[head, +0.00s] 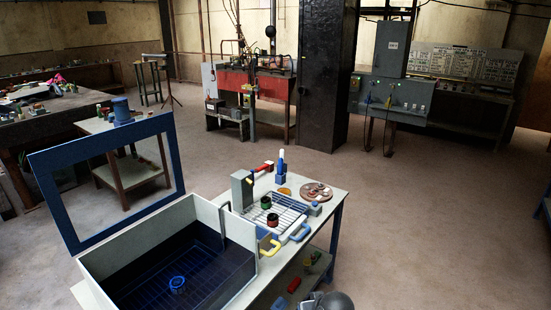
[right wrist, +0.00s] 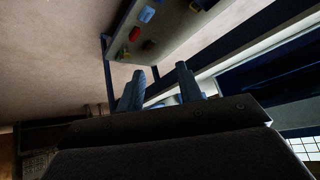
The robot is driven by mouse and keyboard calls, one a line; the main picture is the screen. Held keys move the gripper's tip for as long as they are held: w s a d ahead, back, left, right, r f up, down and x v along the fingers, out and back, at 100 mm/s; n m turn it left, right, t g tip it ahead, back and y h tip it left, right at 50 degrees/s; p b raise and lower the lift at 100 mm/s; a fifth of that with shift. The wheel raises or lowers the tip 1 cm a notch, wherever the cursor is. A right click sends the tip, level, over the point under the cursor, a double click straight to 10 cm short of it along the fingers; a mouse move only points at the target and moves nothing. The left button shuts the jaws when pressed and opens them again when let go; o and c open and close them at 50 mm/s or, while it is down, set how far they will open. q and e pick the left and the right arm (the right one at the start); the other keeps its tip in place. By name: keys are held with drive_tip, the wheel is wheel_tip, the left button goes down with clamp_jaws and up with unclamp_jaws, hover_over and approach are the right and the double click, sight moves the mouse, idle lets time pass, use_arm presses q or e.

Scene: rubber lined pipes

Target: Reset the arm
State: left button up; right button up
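In the right wrist view my right gripper (right wrist: 160,82) shows two fingers standing apart. I see nothing clearly held between them, though the space low between the fingers is dark and hard to read. The lower shelf of a table, with several small coloured items, lies beyond the fingertips. In the head view only a grey rounded piece, likely of my right arm, shows at the bottom edge, right of the worktable (head: 342,198). My left gripper is in neither view.
On the worktable are an open-lidded bin (head: 130,262) with a blue ring (head: 177,284) inside, a wire rack (head: 262,222) with red and green pieces, and a round brown board (head: 316,191). The floor (head: 420,220) to the right is clear.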

drive_tip(key=s+d+f+g, duration=0.1)
drive_tip(key=s+f, duration=0.4)
drive_tip(key=s, duration=0.6)
drive_tip(key=s+d+f+g+h, duration=0.1)
drive_tip(key=s+f, duration=0.5)
drive_tip(key=s, duration=0.6)
drive_tip(key=s+d+f+g+h, duration=0.1)
drive_tip(key=s+d+f+g, duration=0.2)
drive_tip(key=s+f, duration=0.3)
drive_tip(key=s, duration=0.5)
drive_tip(key=shift+s+m+g, duration=0.15)
drive_tip(key=shift+m+g, duration=0.15)
